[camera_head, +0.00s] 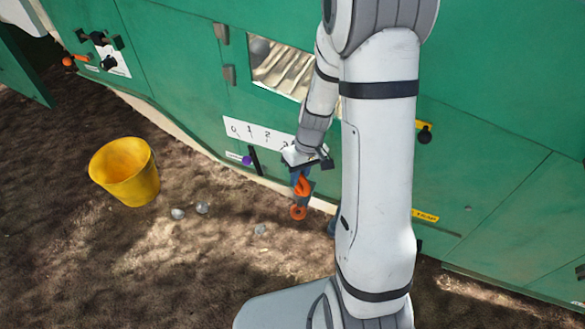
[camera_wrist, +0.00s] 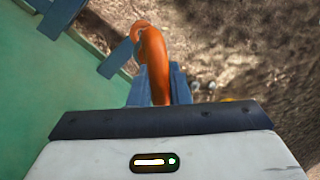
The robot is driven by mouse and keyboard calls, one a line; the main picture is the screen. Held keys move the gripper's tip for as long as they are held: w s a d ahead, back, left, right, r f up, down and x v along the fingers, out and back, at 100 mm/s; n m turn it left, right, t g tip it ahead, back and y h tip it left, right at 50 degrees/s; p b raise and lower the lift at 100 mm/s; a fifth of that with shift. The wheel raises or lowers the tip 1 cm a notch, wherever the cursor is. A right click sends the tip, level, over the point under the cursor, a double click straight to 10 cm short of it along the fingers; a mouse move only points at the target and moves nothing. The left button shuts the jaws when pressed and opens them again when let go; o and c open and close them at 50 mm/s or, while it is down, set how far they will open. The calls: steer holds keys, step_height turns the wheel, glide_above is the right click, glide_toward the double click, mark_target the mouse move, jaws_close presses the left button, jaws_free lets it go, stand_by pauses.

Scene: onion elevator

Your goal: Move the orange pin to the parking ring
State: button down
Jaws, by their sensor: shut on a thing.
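My gripper (camera_head: 301,175) is in front of the green wall, at the lower right of the white numbered scale. It is shut on the orange pin (camera_head: 302,187), which hangs below the jaws with a loop-like orange end. In the wrist view the pin (camera_wrist: 153,62) is a curved orange bar rising between my two blue fingers (camera_wrist: 156,82). My fingers and hand hide its lower part. Whether the pin is clear of the wall's fittings cannot be told. I cannot single out the parking ring with certainty.
The numbered scale (camera_head: 252,133) and a purple knob (camera_head: 247,160) are on the green wall (camera_head: 185,75). A yellow bucket (camera_head: 126,178) stands on the ground at left. Small grey stones (camera_head: 202,208) lie between. Open ground lies in front.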

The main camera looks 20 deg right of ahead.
mark_target(298, 194)
steer(key=shift+w+f+b, duration=0.1)
steer(key=shift+f+b, duration=0.25)
steer(key=shift+f, duration=0.05)
steer(key=shift+a+f+b, duration=0.1)
steer(key=shift+f+b, duration=3.25)
steer(key=shift+f, duration=0.85)
steer(key=c, duration=1.3)
jaws_free()
steer(key=shift+r, duration=0.15)
steer(key=r+p, duration=0.1)
steer(key=r, duration=0.1)
steer(key=d+r+p, duration=0.1)
steer(key=r, duration=0.2)
steer(key=r+p, duration=0.2)
steer(key=shift+w+d+r, duration=0.15)
steer(key=shift+w+r, duration=0.05)
steer(key=shift+s, duration=0.15)
